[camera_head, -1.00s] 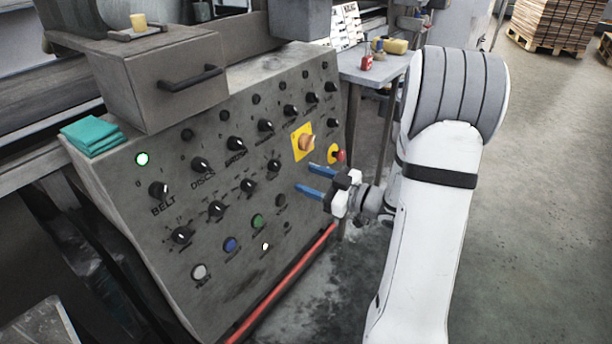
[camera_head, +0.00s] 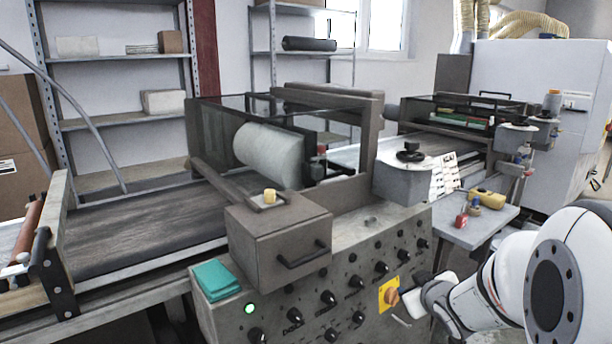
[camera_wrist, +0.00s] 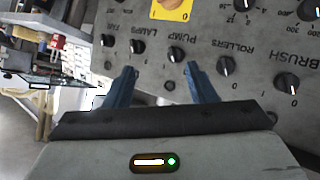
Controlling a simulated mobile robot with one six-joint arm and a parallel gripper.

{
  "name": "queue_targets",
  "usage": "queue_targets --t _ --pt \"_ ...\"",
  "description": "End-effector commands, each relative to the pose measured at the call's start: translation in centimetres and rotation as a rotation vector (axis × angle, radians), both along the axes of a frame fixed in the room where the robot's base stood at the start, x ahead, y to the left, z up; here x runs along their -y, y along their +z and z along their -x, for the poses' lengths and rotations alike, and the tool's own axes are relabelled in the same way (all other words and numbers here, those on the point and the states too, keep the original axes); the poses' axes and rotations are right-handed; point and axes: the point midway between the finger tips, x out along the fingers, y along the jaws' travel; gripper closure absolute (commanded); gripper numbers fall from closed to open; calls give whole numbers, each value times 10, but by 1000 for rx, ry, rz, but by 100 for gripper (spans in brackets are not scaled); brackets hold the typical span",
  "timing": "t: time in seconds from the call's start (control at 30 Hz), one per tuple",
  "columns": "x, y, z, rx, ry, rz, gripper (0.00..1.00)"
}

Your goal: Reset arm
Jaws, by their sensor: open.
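My gripper (camera_wrist: 158,85) is open and empty in the wrist view, its two blue fingers apart. Behind the fingers is the grey control panel (camera_wrist: 215,88) with labelled black knobs, including the pump knob (camera_wrist: 176,54) and the rollers knob (camera_wrist: 226,65). In the head view my white arm is at the lower right, beside the panel (camera_head: 330,300). The gripper's fingers are not clearly visible there. A yellow plate with an orange rotary switch (camera_head: 392,297) is on the panel just left of the arm.
A small grey table (camera_head: 470,232) holds a red item (camera_head: 461,220) and a yellow item (camera_head: 488,199). A grey drawer box (camera_head: 280,245) and folded teal cloth (camera_head: 215,281) top the panel. The conveyor belt (camera_head: 130,228) runs at left. Shelves stand behind.

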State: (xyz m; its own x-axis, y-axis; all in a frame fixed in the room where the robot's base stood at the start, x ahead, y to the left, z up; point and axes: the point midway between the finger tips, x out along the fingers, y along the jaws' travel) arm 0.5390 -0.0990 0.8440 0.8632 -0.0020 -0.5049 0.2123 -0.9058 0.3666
Motion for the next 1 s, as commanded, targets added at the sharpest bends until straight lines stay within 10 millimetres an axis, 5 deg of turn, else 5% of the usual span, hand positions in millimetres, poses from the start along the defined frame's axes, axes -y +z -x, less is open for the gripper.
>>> queue_targets --t 0.03,0.1,0.27,0.5,0.7,1.0 --pt "-2 36 10 -37 -49 5 49" --pt "-3 59 28 -110 -129 0 49" --pt "-18 105 82 -298 -273 -51 49" --pt "-64 161 177 -607 -367 -182 49" --pt "-93 182 226 -772 -362 -251 49" --pt "-99 181 236 -808 -360 -264 49"
